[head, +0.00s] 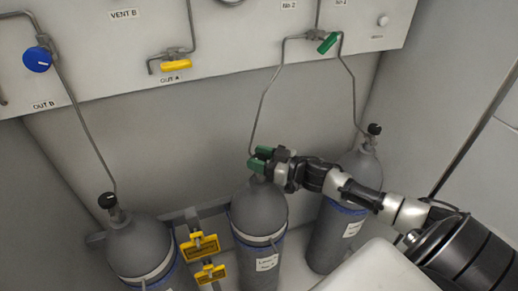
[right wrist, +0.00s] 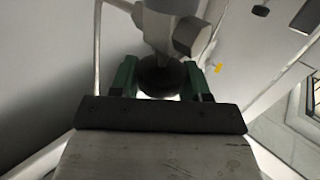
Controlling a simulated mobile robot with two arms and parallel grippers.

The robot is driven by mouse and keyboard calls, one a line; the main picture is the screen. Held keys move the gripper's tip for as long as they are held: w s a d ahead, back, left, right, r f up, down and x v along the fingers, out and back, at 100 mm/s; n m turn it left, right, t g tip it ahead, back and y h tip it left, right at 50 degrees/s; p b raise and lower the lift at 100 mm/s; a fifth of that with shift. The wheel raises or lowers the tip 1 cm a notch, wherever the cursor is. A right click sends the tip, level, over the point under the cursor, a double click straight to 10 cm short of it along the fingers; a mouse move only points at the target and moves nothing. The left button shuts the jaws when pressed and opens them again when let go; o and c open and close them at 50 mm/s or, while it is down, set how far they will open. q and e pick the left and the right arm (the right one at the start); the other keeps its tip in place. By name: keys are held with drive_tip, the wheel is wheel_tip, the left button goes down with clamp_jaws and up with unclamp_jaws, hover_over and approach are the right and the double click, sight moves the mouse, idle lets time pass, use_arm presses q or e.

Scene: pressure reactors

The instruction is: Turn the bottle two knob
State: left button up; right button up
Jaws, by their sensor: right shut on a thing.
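A grey gas bottle (head: 259,208) with a white label and a blue strap stands in the middle of three bottles. My right gripper (head: 260,158), with green fingertips, is at the top of this bottle and hides its knob in the head view. In the right wrist view, the dark round knob (right wrist: 160,76) sits between the two green fingers of my right gripper (right wrist: 160,83), which is shut on it. The grey valve body is above it in that view. My left gripper is not in view.
A left bottle (head: 138,245) and a right bottle (head: 343,205), each with a black knob, stand beside the middle one. Yellow brackets (head: 199,245) are between the left and middle bottles. Thin pipes rise to a panel (head: 230,50) with blue, yellow and green handles.

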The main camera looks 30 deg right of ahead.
drive_tip(key=shift+m+t+h, duration=0.3)
drive_tip(key=shift+h, duration=0.1)
drive_tip(key=o, duration=0.9)
drive_tip(key=shift+s, duration=0.1)
drive_tip(key=shift+s+d+f, duration=0.1)
drive_tip(key=shift+s+d, duration=0.1)
drive_tip(key=shift+s, duration=0.05)
drive_tip(key=shift+b+v, duration=1.15)
drive_tip(key=shift+v, duration=3.85)
drive_tip(key=shift+d, duration=0.1)
